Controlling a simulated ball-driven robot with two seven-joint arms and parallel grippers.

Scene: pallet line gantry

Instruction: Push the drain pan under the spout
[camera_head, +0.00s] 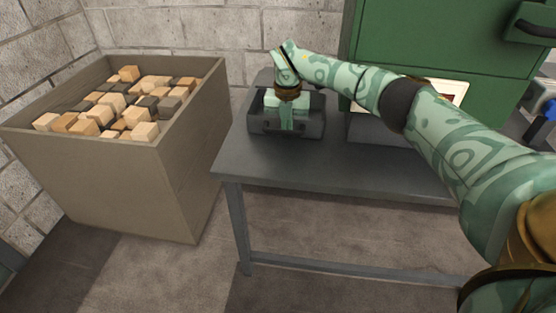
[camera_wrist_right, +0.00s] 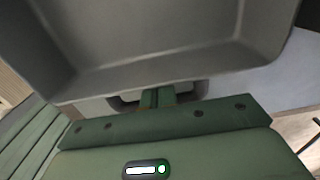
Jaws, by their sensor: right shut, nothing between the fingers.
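The drain pan (camera_head: 313,127), a dark grey open tray, sits on the grey table near its left end. In the right wrist view the empty inside of the pan (camera_wrist_right: 150,45) fills the top, with a dark handle on its near wall. My right gripper (camera_head: 287,126) points down at the pan's near side and hides part of it. In the right wrist view its fingers (camera_wrist_right: 158,97) are shut at the handle; I cannot tell whether they touch it. No spout can be made out. My left gripper is not in view.
A brown bin (camera_head: 110,170) full of wooden blocks stands left of the table (camera_head: 330,175). A green cabinet (camera_head: 450,50) rises behind the table at right. A grey box-like part (camera_head: 368,128) shows behind my right arm. The table's front strip is bare.

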